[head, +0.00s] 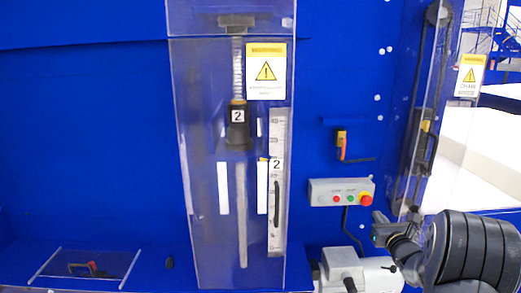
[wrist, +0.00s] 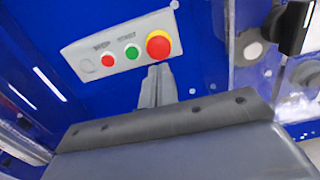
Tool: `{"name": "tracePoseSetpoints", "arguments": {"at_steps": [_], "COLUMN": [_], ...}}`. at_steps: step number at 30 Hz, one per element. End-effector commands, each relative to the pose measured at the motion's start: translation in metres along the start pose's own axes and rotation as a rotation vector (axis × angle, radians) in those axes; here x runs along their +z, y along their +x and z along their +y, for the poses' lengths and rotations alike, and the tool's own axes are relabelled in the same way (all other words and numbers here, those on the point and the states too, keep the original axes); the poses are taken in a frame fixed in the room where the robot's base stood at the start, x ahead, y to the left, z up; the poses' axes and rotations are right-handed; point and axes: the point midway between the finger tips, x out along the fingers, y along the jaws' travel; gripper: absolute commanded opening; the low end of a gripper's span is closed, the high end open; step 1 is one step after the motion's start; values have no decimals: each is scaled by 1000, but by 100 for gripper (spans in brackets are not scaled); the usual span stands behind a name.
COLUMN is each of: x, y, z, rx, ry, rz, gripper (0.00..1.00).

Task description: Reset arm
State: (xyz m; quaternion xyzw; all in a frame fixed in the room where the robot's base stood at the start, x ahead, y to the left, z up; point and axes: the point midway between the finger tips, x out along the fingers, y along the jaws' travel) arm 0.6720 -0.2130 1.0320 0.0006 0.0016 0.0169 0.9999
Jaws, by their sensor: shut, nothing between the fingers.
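My gripper (head: 377,226) is at the lower right in the head view, just below the grey control box (head: 341,192). My dark arm reaches in from the right edge behind it. In the wrist view my gripper (wrist: 160,68) is shut and empty, its fingers side by side. The fingertips appear just below the control box (wrist: 120,42) in that view. The box carries a small red button (wrist: 107,60), a green button (wrist: 131,52) and a large red button with a yellow ring (wrist: 158,44). I cannot tell whether the fingers touch it.
A clear guard (head: 186,160) covers a vertical screw with a black part (head: 237,127) marked 2. A grey-white motor unit (head: 345,268) stands below the control box. A second clear panel (head: 420,110) is at right. The blue wall (head: 85,130) at left is bare.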

Motion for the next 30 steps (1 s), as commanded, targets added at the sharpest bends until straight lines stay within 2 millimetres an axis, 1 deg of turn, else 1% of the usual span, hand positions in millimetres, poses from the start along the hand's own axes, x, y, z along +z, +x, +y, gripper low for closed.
{"name": "tracePoseSetpoints", "arguments": {"at_steps": [1, 3, 6, 10, 19, 23, 26, 30], "x": [-2, -2, -2, -1, -1, 0, 0, 1], "y": [-7, -14, -20, -24, -23, -16, -4, 19], "z": [-1, -1, 0, 0, 0, 0, 0, 1], "rx": [-2, -2, 0, 1, 1, 1, 1, 3], "ry": [-1, 0, 0, 0, 0, 0, 1, 0], "rz": [-2, -1, 0, -1, 0, 0, 0, 0], "gripper": [0, 0, 0, 0, 0, 0, 0, 0]}}
